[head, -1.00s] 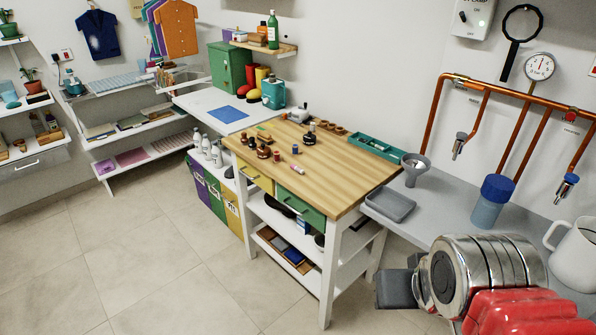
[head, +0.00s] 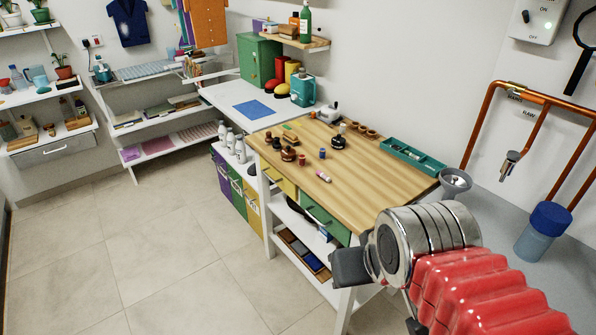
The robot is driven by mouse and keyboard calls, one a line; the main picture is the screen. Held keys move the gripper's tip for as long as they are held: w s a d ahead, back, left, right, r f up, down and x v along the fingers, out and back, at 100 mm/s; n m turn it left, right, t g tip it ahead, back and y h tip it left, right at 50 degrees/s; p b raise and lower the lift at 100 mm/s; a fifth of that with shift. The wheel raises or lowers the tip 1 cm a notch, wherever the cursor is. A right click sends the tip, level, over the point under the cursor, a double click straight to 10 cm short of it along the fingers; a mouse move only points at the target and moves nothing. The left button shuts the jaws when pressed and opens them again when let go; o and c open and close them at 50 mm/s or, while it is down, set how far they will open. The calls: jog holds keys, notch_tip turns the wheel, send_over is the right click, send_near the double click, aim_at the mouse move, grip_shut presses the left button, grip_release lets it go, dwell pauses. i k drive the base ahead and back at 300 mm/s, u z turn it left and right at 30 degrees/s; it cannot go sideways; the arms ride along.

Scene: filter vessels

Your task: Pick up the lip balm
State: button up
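A small pink and white tube (head: 323,176), which looks like the lip balm, lies on its side on the wooden tabletop (head: 390,176) near the front edge. It is small in the head view, so I cannot read it. My gripper (head: 350,268) shows as a dark grey block at the end of my red and silver arm, low in the picture. It appears in front of the workbench, well apart from the tube. Its fingers cannot be made out, so I cannot tell if it is open or shut.
Dark bottles (head: 288,153) and small spools (head: 301,159) stand near the tube. A teal tray (head: 412,160) lies at the tabletop's back right, with a grey funnel (head: 455,182) beside it. A green drawer (head: 325,220) is under the tabletop. The floor at left is clear.

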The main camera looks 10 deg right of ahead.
aim_at(327, 178)
jog(key=u, duration=0.4)
jog(key=i, duration=0.5)
jog(key=u, duration=0.9)
jog(key=i, duration=0.8)
jog(key=u, duration=0.45)
